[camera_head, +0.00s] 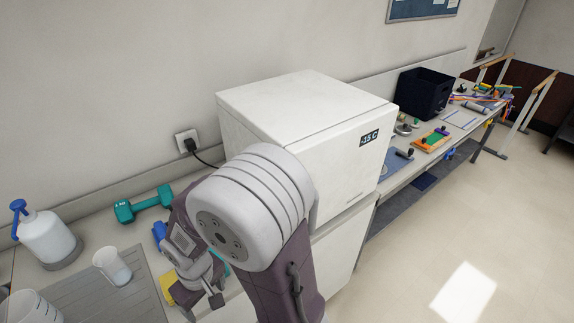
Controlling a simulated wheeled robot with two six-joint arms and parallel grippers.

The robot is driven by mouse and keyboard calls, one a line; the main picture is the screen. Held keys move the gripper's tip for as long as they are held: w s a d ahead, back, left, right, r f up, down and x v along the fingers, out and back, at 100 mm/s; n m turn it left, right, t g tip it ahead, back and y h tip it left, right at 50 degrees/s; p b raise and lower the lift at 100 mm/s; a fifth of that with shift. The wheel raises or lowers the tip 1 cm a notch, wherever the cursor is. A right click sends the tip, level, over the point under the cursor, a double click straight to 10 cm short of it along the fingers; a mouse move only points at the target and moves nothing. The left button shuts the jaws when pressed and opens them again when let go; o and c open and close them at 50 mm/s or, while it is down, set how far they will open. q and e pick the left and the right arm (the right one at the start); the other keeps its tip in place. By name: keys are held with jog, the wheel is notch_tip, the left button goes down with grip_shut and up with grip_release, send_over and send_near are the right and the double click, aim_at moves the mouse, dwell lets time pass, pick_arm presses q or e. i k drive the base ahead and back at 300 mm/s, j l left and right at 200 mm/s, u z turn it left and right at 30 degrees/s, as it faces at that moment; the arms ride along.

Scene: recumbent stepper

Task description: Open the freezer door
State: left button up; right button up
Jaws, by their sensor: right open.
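The white freezer (300,100) stands against the wall in the middle. Its door (345,175) faces the aisle and looks closed, with a dark display reading about -15 C (369,138) near the top right. A lower white front (345,245) shows below it. My right arm covers the left part of the door, and I cannot make out a handle. My right gripper (202,293) is open at the lower left, beyond the big arm joint, over the counter and apart from the door. I see nothing between its fingers. My left gripper is out of view.
A teal dumbbell (143,204), a white spray bottle (46,236) and a white cup (112,265) stand on the left counter. A dark bin (425,93) and small tools lie on the right bench (398,180). The floor (450,235) at right is clear.

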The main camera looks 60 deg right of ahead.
aim_at(343, 161)
jog(key=z, duration=2.5)
